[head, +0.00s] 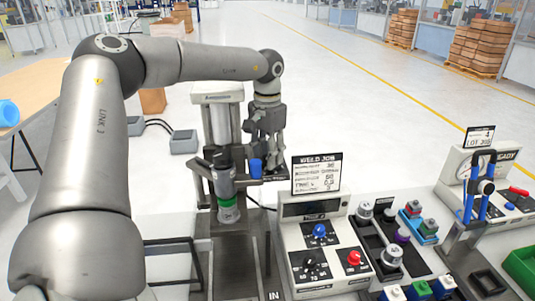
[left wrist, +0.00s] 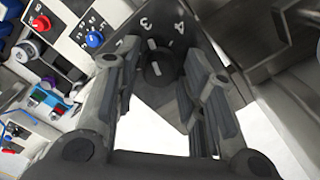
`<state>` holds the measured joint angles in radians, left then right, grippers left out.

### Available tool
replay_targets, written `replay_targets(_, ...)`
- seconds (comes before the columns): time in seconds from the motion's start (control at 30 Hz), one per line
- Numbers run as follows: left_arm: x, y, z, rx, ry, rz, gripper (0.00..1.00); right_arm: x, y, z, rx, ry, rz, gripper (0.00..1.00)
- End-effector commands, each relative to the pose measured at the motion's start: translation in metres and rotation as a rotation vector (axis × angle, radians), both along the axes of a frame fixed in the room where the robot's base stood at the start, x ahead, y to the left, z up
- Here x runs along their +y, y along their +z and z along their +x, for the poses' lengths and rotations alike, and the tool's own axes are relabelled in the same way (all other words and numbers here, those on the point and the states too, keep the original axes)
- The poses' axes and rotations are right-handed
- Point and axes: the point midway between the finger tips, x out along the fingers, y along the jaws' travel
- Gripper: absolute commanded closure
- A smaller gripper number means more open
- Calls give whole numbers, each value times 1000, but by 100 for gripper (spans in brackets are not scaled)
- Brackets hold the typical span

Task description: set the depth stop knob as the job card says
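My left gripper (left wrist: 160,115) is open. Its fingers stand apart on either side of the knob in the left wrist view, with no clear contact. In the head view the left gripper (head: 267,140) points down beside the grey press column (head: 222,120); the knob cannot be made out there. The job card (head: 316,174), headed WELD JOB, stands on the control box; its lines are too small to read surely.
The control box (head: 322,235) carries blue, black and red knobs. A blue-capped part (head: 256,168) and the press head (head: 224,180) are close to my left gripper.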

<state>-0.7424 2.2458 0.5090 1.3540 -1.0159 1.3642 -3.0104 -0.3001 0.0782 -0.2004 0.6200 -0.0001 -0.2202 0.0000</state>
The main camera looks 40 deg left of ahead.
Motion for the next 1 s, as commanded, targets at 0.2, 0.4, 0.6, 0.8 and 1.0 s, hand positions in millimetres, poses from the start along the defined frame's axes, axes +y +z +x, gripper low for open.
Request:
replay_targets(0.2, 0, -1, 0, 1, 0, 0, 52, 0, 0, 0, 0, 0, 0, 25)
replay_targets(0.4, 0, 3, 0, 0, 0, 0, 52, -4, 0, 0, 0, 2, -5, 25)
replay_targets(0.6, 0, 34, 1, -4, 1, -1, 52, -3, 0, 0, -1, 1, -3, 25)
replay_targets(0.8, 0, 76, 0, -2, 1, -2, 52, -2, 0, 0, 0, 0, -2, 25)
replay_targets(1.0, 0, 103, 0, -1, 0, -2, 52, -2, 0, 0, 0, 0, -2, 25)
